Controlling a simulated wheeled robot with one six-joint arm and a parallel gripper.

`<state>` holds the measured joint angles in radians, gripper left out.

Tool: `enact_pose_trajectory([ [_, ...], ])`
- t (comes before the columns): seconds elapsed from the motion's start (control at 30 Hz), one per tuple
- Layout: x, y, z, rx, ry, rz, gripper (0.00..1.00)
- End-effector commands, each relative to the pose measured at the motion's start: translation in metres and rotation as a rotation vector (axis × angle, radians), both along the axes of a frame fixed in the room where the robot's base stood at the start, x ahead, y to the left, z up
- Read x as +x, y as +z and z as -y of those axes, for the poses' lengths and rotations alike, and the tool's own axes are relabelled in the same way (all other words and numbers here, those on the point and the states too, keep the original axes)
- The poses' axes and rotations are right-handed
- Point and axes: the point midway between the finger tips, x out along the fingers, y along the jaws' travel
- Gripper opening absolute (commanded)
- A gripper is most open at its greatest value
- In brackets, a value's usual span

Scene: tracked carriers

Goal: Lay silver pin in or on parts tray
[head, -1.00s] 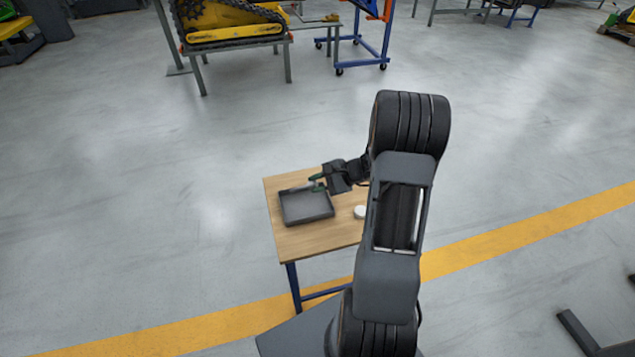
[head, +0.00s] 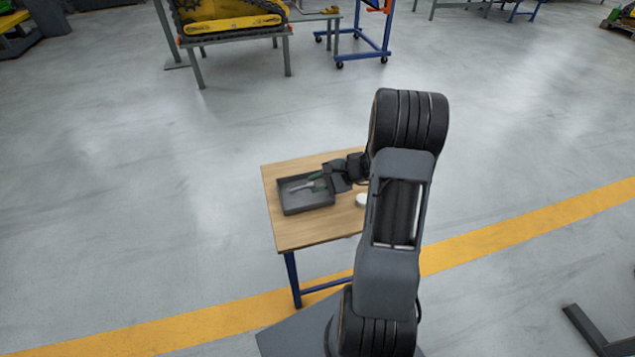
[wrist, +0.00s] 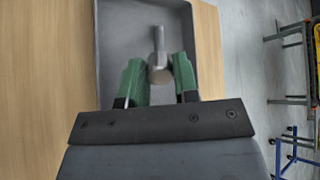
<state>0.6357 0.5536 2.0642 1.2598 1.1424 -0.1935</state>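The silver pin (wrist: 158,40), a grey rod with a thicker end, points forward from between my green fingertips in the wrist view. My gripper (wrist: 160,82) appears shut on its thick end, with a finger against each side. The dark grey parts tray (wrist: 110,20) is behind and below the pin. In the head view, the pin (head: 301,188) shows pale over the inside of the tray (head: 308,208), and my gripper (head: 317,182) is at the tray's right back part. Whether the pin touches the tray floor cannot be told.
The tray sits on a small wooden table (head: 290,238) with blue legs. A white round object (head: 361,200) stands right of the tray, partly hidden by my arm. Open floor surrounds the table. A tracked carrier (head: 235,20) on a stand is far behind.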

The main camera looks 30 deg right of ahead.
Motion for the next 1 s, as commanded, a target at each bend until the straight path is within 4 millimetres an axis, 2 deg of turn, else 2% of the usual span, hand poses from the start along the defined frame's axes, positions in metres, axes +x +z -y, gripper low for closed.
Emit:
enact_pose_trajectory([
  [0.03,0.0,0.0,0.0,0.0,0.0,0.0,0.33],
  [0.3,0.0,0.0,0.0,0.0,0.0,0.0,0.56],
  [0.63,-0.004,0.005,0.006,-0.001,-0.002,0.001,0.56],
  [1.0,-0.038,0.041,0.058,-0.001,-0.005,0.002,0.56],
])
